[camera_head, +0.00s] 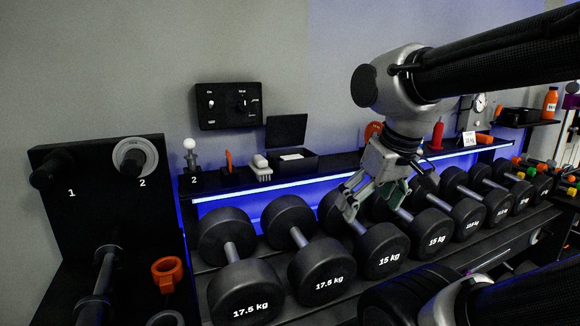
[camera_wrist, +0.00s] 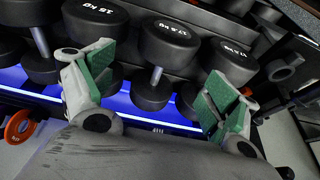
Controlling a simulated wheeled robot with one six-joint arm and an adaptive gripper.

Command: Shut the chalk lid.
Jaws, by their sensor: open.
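The chalk box (camera_head: 308,163) is a black box on the lit shelf above the dumbbells, with a white block showing inside. Its black lid (camera_head: 286,130) stands upright, open, at the back of the box. My gripper (camera_head: 368,203) is open and empty. It hangs to the right of the box and lower in the picture, over the dumbbells. In the wrist view my gripper (camera_wrist: 158,88) shows two spread fingers with green pads and nothing between them but background. I cannot make out the chalk box or its lid in the wrist view.
Several dumbbells (camera_head: 330,275) fill the rack below the shelf. A white brush (camera_head: 261,168) stands close left of the box, with an orange item (camera_head: 229,161) farther left. A red bottle (camera_head: 437,135) stands right. A black control panel (camera_head: 228,106) hangs on the wall.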

